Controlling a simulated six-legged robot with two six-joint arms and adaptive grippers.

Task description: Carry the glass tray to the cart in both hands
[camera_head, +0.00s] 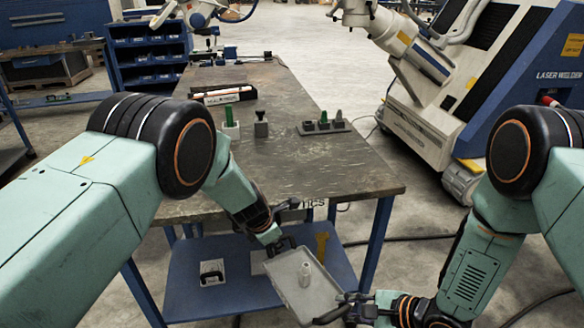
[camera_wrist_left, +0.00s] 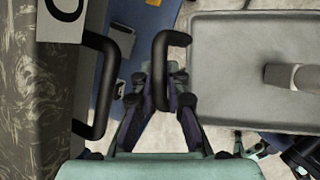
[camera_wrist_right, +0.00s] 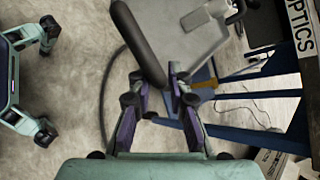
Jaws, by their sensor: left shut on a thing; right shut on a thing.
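The glass tray (camera_head: 283,283) is a shallow grey tray with black handles, held off the floor in front of the workbench, its surface slanting in the head view. A small pale cylinder-like piece (camera_head: 305,273) is on it. My left gripper (camera_head: 276,241) is shut on the tray's near-bench handle (camera_wrist_left: 160,65). My right gripper (camera_head: 352,306) is shut on the opposite handle (camera_wrist_right: 138,42). The tray fills the right of the left wrist view (camera_wrist_left: 225,95) and the top of the right wrist view (camera_wrist_right: 190,45). I cannot tell which thing is the cart.
The workbench (camera_head: 330,170) with a blue lower shelf (camera_head: 215,295) stands close beyond the tray. Several small holders and a rack (camera_head: 323,128) are on its top. A black handle (camera_wrist_left: 100,85) juts from its edge. The laser welder (camera_head: 520,70) is at right. Floor (camera_head: 395,255) is open right of the bench.

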